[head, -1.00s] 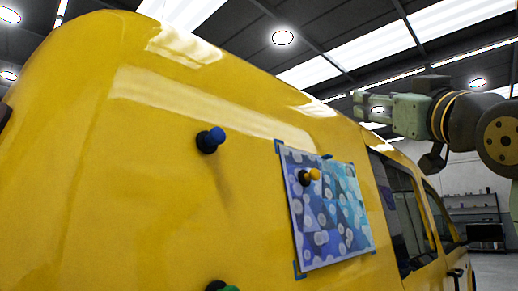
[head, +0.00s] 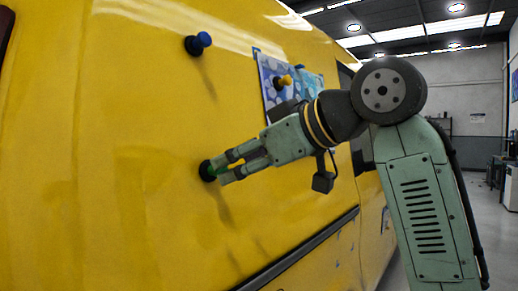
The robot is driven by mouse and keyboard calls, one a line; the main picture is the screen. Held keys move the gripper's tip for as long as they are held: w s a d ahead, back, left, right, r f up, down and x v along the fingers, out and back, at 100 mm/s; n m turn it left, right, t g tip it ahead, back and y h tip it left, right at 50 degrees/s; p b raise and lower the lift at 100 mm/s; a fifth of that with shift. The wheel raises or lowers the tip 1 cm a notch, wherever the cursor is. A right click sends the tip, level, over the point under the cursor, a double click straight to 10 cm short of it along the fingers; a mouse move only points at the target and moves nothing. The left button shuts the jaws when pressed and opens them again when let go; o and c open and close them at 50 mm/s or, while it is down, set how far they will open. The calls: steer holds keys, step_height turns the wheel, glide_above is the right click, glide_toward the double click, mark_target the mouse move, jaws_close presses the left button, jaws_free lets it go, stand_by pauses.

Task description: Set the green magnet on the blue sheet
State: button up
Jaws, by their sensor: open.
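The green magnet (head: 212,170), with a black base, sticks to the yellow van's side at the lower middle of the head view. My gripper (head: 224,168) is open, its two fingers pointing left at the magnet. The fingertips are at or around the magnet's green knob and hide part of it; I cannot tell whether they touch it. The blue patterned sheet (head: 266,78) is on the van up and to the right, partly hidden behind my arm.
A blue magnet (head: 198,43) sticks to the yellow van (head: 130,190) left of the sheet. A dark trim strip (head: 300,248) runs along the van below my gripper. The van's panel left of the green magnet is clear.

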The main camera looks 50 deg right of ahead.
mark_target(223, 171)
steer(key=x, duration=0.5)
steer(key=shift+w+f+p, duration=0.1)
steer(key=shift+w+p, duration=0.2)
steer(key=shift+p, duration=0.05)
steer(key=shift+c, duration=0.2)
jaws_close()
stand_by(0.5)
steer(key=shift+s, duration=0.65)
stand_by(0.4)
steer(key=f+p+v, duration=0.1)
steer(key=p+v, duration=0.1)
steer(key=v, duration=0.5)
steer(key=shift+s+d, duration=0.15)
steer(key=shift+d, duration=0.05)
stand_by(0.6)
